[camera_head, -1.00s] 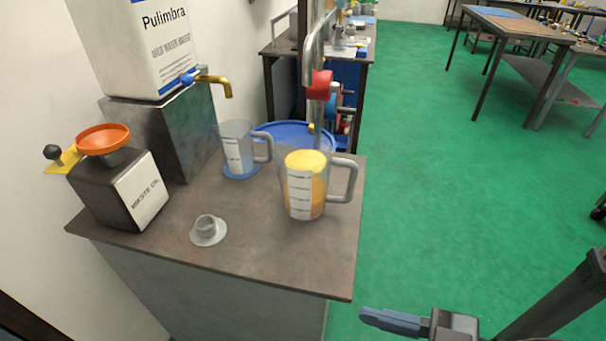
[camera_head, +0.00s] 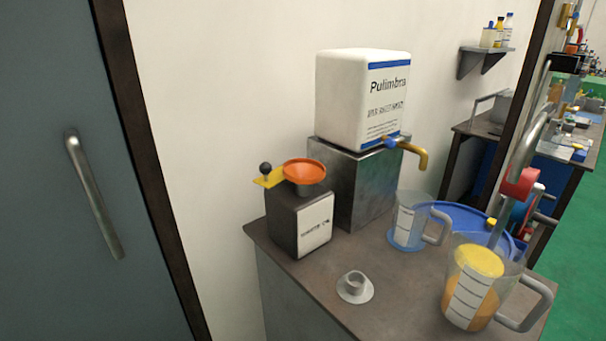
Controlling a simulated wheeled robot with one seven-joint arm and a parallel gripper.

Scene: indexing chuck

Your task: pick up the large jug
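The large jug (camera_head: 466,291) stands upright near the right front of the bench top, at the lower right of the head view. It is clear, with a white marked scale, yellow-orange liquid inside, and a grey handle on its right side. A smaller clear jug (camera_head: 406,224) with a grey handle stands behind it to the left, on a blue round base. My gripper is not in this view.
The bench (camera_head: 400,275) also holds a grey flanged piece (camera_head: 355,287), a dark waste can (camera_head: 300,220) with an orange funnel (camera_head: 304,171), and a white Pulimbra container (camera_head: 362,100) with a brass tap on a metal block. A blue drum (camera_head: 470,222) stands behind. A grey door (camera_head: 60,200) is at left.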

